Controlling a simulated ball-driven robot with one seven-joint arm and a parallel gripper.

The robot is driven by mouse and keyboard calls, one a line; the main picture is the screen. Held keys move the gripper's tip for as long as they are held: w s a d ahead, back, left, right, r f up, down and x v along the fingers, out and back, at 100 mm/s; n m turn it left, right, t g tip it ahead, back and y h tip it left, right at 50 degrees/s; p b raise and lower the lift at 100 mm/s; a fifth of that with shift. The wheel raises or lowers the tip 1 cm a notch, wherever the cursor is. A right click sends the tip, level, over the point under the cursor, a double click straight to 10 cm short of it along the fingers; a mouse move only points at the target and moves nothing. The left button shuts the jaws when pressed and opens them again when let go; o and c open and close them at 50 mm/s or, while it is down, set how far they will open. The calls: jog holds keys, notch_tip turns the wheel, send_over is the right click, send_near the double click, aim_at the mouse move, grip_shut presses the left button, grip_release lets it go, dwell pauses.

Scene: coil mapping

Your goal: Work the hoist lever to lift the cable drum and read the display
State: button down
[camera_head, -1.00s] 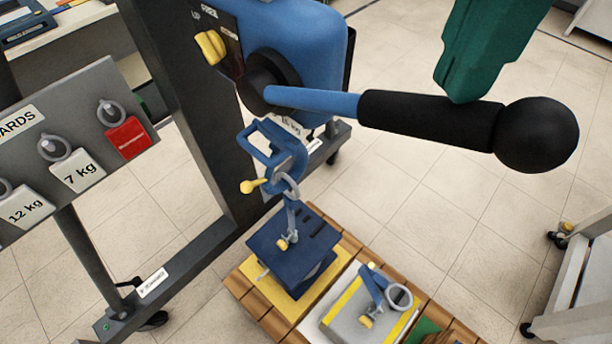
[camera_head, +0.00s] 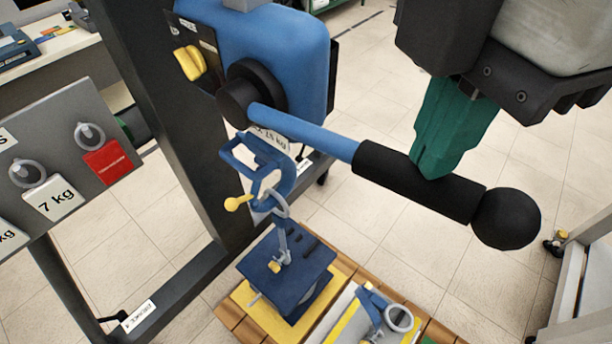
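The hoist (camera_head: 285,65) is a blue housing on a dark post. Its lever (camera_head: 395,180) is a blue rod with a black grip and a black ball end, slanting down to the right. My gripper (camera_head: 435,165), with green fingers, comes down from the upper right; its tips meet the lever's grip in the picture. The fingers overlap, so their opening is hidden. A blue hook (camera_head: 265,165) with a yellow latch hangs below the hoist, linked to a dark blue load (camera_head: 290,268), apparently the drum, over a yellow pad. Whether it rests there is unclear. I see no lit display.
A yellow selector knob (camera_head: 190,63) is on the hoist's left. A grey board (camera_head: 50,150) at left carries a 7 kg tag and a red tag (camera_head: 107,160) on rings. A grey load (camera_head: 360,318) shares the wooden pallet (camera_head: 228,318). A grey cart (camera_head: 585,255) stands at right.

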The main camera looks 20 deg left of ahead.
aim_at(433, 183)
jog(key=shift+s+d+f+b, duration=0.15)
jog(key=shift+f+b, duration=0.1)
jog(key=shift+f, duration=0.45)
jog(key=shift+w+d+f+b, duration=0.1)
jog(key=shift+f+b, duration=0.2)
jog(key=shift+f, duration=0.45)
jog(key=shift+s+d+f+b, duration=0.15)
jog(key=shift+f+b, duration=0.1)
jog(key=shift+f, duration=0.45)
jog(key=shift+w, duration=0.1)
notch_tip(433, 183, down, 5)
jog(key=shift+r+b, duration=0.15)
jog(key=shift+b, duration=1)
notch_tip(433, 183, up, 7)
jog(key=p, duration=0.8)
notch_tip(433, 183, up, 10)
jog(key=a+p, duration=0.2)
jog(key=p, duration=0.5)
jog(key=shift+w+f, duration=0.2)
jog(key=shift+w, duration=0.15)
